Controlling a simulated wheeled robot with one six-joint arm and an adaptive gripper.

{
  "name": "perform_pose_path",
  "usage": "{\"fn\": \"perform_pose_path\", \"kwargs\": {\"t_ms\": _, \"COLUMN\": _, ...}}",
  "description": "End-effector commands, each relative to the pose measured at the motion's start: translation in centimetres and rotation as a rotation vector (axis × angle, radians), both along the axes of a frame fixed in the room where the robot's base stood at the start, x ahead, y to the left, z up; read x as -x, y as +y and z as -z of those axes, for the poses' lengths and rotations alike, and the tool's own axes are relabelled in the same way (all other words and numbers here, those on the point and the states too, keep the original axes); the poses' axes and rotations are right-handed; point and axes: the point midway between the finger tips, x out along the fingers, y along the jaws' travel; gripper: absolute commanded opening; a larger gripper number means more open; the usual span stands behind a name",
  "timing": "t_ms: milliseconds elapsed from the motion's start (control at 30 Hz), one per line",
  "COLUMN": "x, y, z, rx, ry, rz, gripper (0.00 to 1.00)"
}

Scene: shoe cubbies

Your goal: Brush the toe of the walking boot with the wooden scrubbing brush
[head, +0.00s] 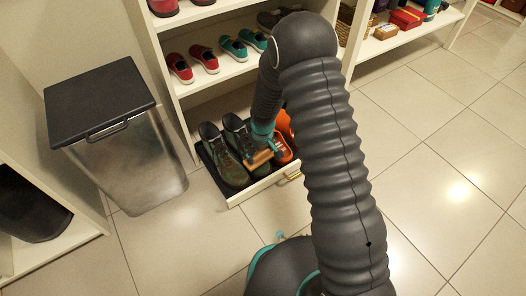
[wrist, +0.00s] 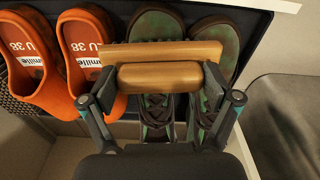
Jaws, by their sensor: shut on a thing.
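My gripper (wrist: 158,90) is shut on the wooden scrubbing brush (wrist: 170,52), gripping its handle block between both fingers. The brush lies crosswise above the pair of dark green walking boots (wrist: 213,38), which have dark laces. In the head view the boots (head: 226,165) stand side by side in a pulled-out low tray, and the brush (head: 260,158) is over the front of the right boot. I cannot tell whether it touches.
Orange shoes (wrist: 85,45) stand beside the boots in the tray (head: 254,192). Shelves with red shoes (head: 205,58) and teal shoes (head: 234,48) rise behind. A lidded metal bin (head: 130,150) stands at left. The tiled floor at right is clear.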

Motion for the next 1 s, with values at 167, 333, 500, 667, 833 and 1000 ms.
{"fn": "perform_pose_path", "kwargs": {"t_ms": 167, "x": 0.7, "y": 1.0, "z": 0.1, "rx": -0.001, "ry": -0.001, "rz": -0.001, "gripper": 0.6}}
{"fn": "perform_pose_path", "kwargs": {"t_ms": 333, "x": 0.9, "y": 1.1, "z": 0.1, "rx": -0.001, "ry": -0.002, "rz": 0.0, "gripper": 0.6}}
{"fn": "perform_pose_path", "kwargs": {"t_ms": 500, "x": 0.4, "y": 0.5, "z": 0.1, "rx": -0.001, "ry": -0.001, "rz": 0.002, "gripper": 0.6}}
{"fn": "perform_pose_path", "kwargs": {"t_ms": 667, "x": -0.3, "y": -0.4, "z": 0.0, "rx": 0.0, "ry": -0.001, "rz": 0.002, "gripper": 0.6}}
{"fn": "perform_pose_path", "kwargs": {"t_ms": 833, "x": -0.6, "y": -0.7, "z": 0.0, "rx": 0.0, "ry": -0.001, "rz": 0.001, "gripper": 0.6}}
{"fn": "perform_pose_path", "kwargs": {"t_ms": 1000, "x": -0.6, "y": -0.7, "z": 0.0, "rx": -0.001, "ry": -0.001, "rz": 0.0, "gripper": 0.6}}
